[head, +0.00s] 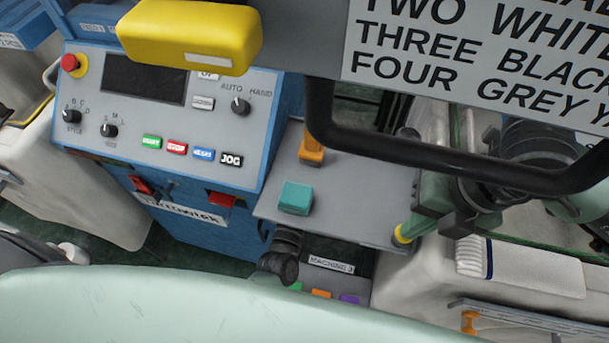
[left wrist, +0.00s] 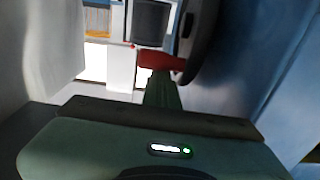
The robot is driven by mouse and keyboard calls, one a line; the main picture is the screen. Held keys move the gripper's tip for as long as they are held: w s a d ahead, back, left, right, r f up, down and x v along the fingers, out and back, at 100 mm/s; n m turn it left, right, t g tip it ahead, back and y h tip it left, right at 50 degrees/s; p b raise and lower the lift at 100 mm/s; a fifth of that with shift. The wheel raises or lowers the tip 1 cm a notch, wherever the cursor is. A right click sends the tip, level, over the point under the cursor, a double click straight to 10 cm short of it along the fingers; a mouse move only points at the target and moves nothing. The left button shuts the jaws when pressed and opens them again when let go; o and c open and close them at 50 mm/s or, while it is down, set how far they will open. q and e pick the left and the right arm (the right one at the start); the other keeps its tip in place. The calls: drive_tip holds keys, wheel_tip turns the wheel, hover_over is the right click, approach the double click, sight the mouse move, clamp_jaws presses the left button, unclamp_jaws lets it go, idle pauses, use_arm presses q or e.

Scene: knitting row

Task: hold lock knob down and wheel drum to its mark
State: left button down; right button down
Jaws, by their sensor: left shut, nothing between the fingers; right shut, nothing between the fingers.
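My right gripper (head: 404,234) has a green finger with a yellow tip. It is shut and empty at the right edge of a grey plate. My left gripper (left wrist: 160,62), green with a red tip, is shut in the left wrist view. Its tip is close to a dark curved rim (left wrist: 205,42); contact cannot be told. The head view does not show it clearly. A black ridged knob-like part (head: 278,262) juts out below the plate; I cannot tell whether it is the lock knob. I cannot make out the drum or its mark with certainty.
A teal block (head: 296,197) and an orange part (head: 311,150) stand on the grey plate (head: 355,205). A blue control panel (head: 215,125) is at left. A black bar (head: 430,165), a yellow block (head: 190,32) and a sign (head: 480,50) hang in front. A white towel (head: 535,270) lies right.

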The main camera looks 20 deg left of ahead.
use_arm(q)
drive_tip(key=shift+s+f, duration=0.1)
drive_tip(key=shift+f, duration=0.1)
drive_tip(key=shift+t, duration=0.5)
drive_tip(key=shift+s+f, duration=0.3)
drive_tip(key=shift+f, duration=0.45)
drive_tip(key=shift+s+f, duration=0.3)
drive_tip(key=shift+f, duration=0.5)
drive_tip(key=shift+s+f, duration=0.3)
drive_tip(key=shift+f, duration=0.45)
